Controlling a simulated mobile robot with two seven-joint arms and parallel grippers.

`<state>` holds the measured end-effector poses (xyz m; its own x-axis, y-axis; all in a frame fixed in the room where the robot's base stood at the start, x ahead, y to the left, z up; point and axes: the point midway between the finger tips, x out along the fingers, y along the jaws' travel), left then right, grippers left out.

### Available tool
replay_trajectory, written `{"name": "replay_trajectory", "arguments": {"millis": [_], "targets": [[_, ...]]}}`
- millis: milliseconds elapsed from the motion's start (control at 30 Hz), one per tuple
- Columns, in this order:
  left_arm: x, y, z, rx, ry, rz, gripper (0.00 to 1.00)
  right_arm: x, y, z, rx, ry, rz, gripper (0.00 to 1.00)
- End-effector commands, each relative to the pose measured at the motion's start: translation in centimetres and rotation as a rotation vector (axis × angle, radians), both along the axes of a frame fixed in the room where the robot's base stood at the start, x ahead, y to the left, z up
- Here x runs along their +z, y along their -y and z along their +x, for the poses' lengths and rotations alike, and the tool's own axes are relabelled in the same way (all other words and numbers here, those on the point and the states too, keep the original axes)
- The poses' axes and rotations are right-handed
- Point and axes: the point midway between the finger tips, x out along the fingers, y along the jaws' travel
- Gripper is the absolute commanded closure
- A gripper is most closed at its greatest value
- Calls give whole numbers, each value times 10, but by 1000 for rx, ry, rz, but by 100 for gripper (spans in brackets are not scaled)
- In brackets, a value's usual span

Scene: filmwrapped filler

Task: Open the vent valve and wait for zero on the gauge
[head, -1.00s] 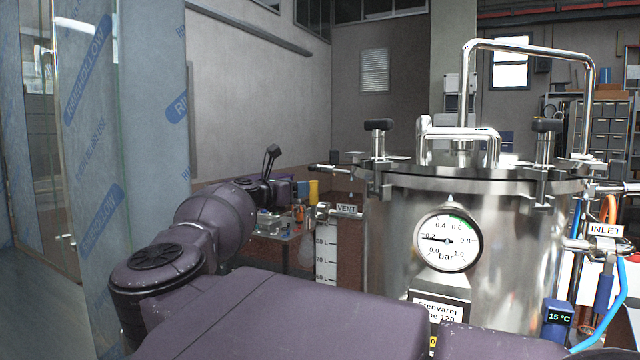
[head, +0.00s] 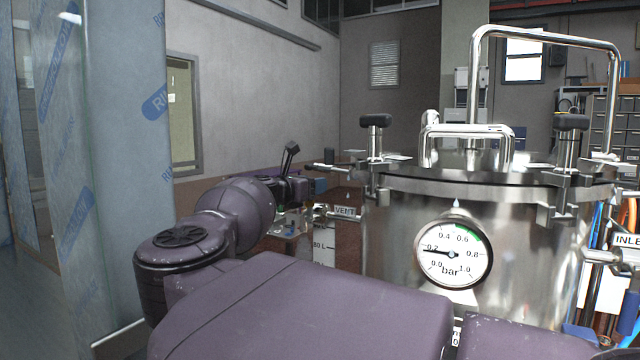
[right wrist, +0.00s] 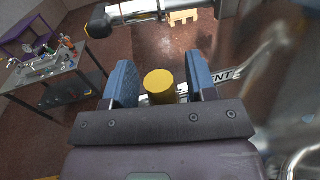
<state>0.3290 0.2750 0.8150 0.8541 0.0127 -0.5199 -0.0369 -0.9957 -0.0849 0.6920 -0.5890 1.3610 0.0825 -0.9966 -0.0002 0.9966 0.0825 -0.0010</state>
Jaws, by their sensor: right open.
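The steel vessel (head: 400,225) has a round gauge (head: 453,254) whose needle points left, close to 0.2 bar. The VENT label (head: 345,211) is at the vessel's left side, beside a small metal fitting (head: 321,211); the label also shows in the right wrist view (right wrist: 222,77). My right gripper (head: 318,187) is at this fitting. In the right wrist view, its blue fingers (right wrist: 160,82) stand open on either side of a yellow round knob (right wrist: 160,86), with a narrow gap each side. In the head view the knob is hidden. My left gripper is not in view.
A black-ended metal handle (right wrist: 100,24) sticks out ahead of the fingers in the right wrist view. A small table (right wrist: 55,82) with tools stands at left. The INLET label (head: 627,241) is at the vessel's right side. A film-wrapped panel (head: 125,120) stands at left.

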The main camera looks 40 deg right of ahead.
Motion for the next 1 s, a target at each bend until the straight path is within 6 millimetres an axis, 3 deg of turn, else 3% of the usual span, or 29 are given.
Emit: {"name": "replay_trajectory", "arguments": {"millis": [567,900,1000], "targets": [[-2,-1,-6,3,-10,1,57,0,0,0,3,1,1,48],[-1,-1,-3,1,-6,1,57,0,0,0,3,0,0,97],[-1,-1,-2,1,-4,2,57,0,0,0,3,0,0,100]]}}
